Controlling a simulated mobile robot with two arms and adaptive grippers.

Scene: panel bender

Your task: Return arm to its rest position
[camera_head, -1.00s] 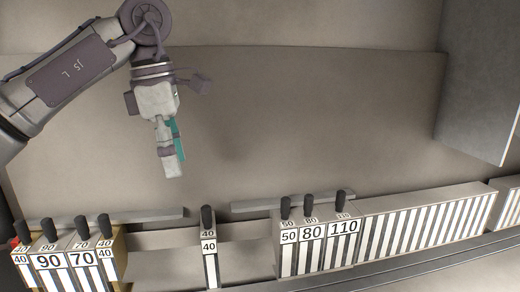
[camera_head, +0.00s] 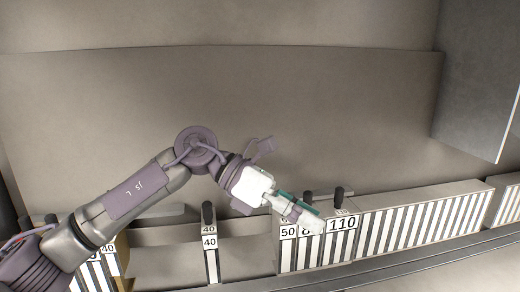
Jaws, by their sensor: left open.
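My left arm comes in from the lower left and bends at the elbow joint. My left gripper (camera_head: 298,212) points right and down, in front of the numbered blocks marked 50, 80 and 110. It partly covers the 50 block (camera_head: 288,245) and the 80 block (camera_head: 306,250); the 110 block (camera_head: 342,235) shows clearly. The gripper holds nothing that I can see. Whether it touches the blocks cannot be told. My right gripper is not in view.
A single block marked 40 (camera_head: 210,245) stands alone, with gaps on both sides. A long row of striped blocks (camera_head: 425,225) runs to the right. A grey machine part (camera_head: 478,80) hangs at upper right. The panel behind is bare.

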